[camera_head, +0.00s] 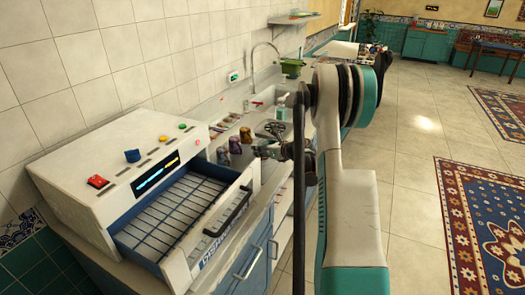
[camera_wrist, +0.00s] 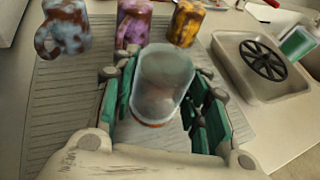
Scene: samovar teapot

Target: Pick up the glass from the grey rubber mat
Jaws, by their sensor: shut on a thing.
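The clear glass (camera_wrist: 163,82) stands between the green-padded fingers of my gripper (camera_wrist: 166,95) in the wrist view. The gripper is shut on it, with a finger at each side. The grey ribbed mat (camera_wrist: 62,122) spreads beneath and to the left of it. I cannot tell whether the glass base touches the mat. In the head view my gripper (camera_head: 268,151) is over the counter, right of the mugs. The glass is too small to make out there.
A blue-brown mug (camera_wrist: 66,28), a purple mug (camera_wrist: 133,22) and a yellow mug (camera_wrist: 187,23) stand beyond the glass. A sink basin (camera_wrist: 285,88) with a black wheel-like piece (camera_wrist: 262,60) is at right. An open dishwasher drawer (camera_head: 172,215) is left of my arm.

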